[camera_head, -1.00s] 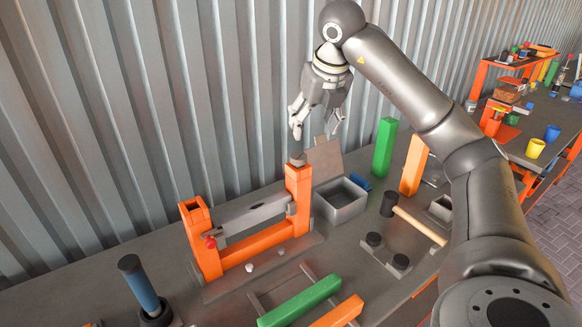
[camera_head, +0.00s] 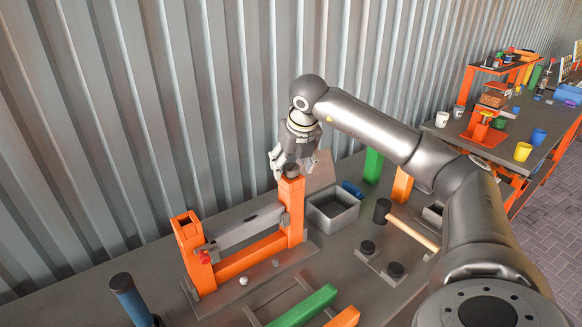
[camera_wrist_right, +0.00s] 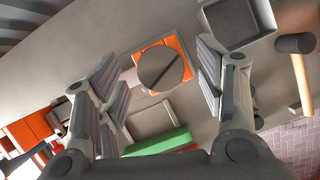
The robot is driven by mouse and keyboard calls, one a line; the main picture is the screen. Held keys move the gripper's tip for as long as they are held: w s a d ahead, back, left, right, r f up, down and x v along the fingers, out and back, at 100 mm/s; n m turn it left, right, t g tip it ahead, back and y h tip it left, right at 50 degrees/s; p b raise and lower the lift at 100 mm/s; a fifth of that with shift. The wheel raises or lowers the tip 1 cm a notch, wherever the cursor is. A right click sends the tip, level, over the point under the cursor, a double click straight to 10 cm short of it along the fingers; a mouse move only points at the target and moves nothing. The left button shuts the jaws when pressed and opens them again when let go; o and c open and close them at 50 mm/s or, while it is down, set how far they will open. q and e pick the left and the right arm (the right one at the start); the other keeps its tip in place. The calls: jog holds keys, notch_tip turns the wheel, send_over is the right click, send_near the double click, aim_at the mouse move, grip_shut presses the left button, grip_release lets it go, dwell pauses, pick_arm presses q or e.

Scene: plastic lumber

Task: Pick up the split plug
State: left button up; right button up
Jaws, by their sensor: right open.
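The split plug (camera_head: 291,171) is a dark grey round piece on top of the right orange post (camera_head: 291,207) of the frame on the bench. In the right wrist view the plug (camera_wrist_right: 161,68) shows as a disc with a dark slit across it, with the orange post top around it. My right gripper (camera_head: 293,164) is right at the top of that post, pointing down. Its fingers are spread, one on each side of the plug, and I see gaps between them and the disc in the wrist view. My left gripper is not in view.
A grey open box (camera_head: 333,211) stands just right of the post. A mallet (camera_head: 413,232), a green block (camera_head: 305,307) and a blue-handled tool (camera_head: 133,299) are on the bench. The corrugated wall (camera_head: 150,120) rises close behind. A second table stands at the far right.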

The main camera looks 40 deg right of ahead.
jog(key=shift+d+f, duration=0.1)
jog(key=shift+f, duration=0.25)
jog(key=shift+c, duration=0.5)
jog(key=c, duration=0.9)
jog(key=shift+c, duration=0.2)
jog(key=shift+w+r, duration=0.1)
jog(key=shift+r, duration=0.1)
